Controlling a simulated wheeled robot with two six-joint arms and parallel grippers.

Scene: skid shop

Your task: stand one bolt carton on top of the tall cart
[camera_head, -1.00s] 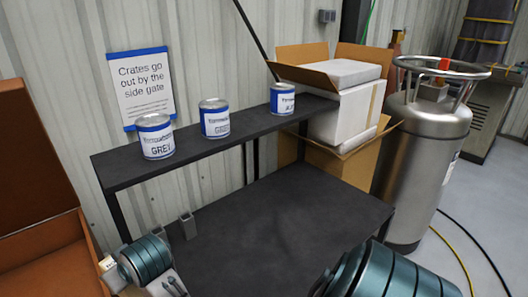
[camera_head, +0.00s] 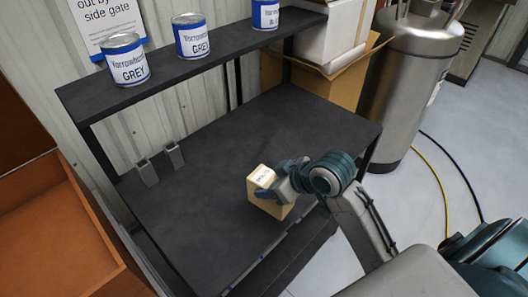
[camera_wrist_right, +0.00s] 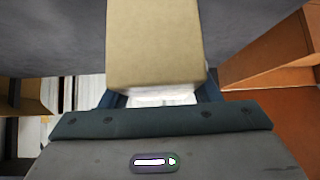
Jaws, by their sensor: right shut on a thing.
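My right gripper (camera_head: 284,186) is shut on a small tan bolt carton (camera_head: 259,191) with a white label. It holds the carton at the front middle of the dark cart deck (camera_head: 225,150); I cannot tell whether the carton's base touches the deck. In the right wrist view the carton (camera_wrist_right: 155,45) fills the space between the dark blue fingers, and its lower end is hidden by the gripper. The cart has a raised back shelf (camera_head: 160,68) on posts. My left gripper is not in view.
Paint cans (camera_head: 125,60) stand on the raised shelf. Two small grey brackets (camera_head: 174,155) are at the deck's left back. An orange-brown box (camera_head: 50,215) is left of the cart. White cartons, a cardboard box (camera_head: 330,90) and a steel tank (camera_head: 408,85) stand at right.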

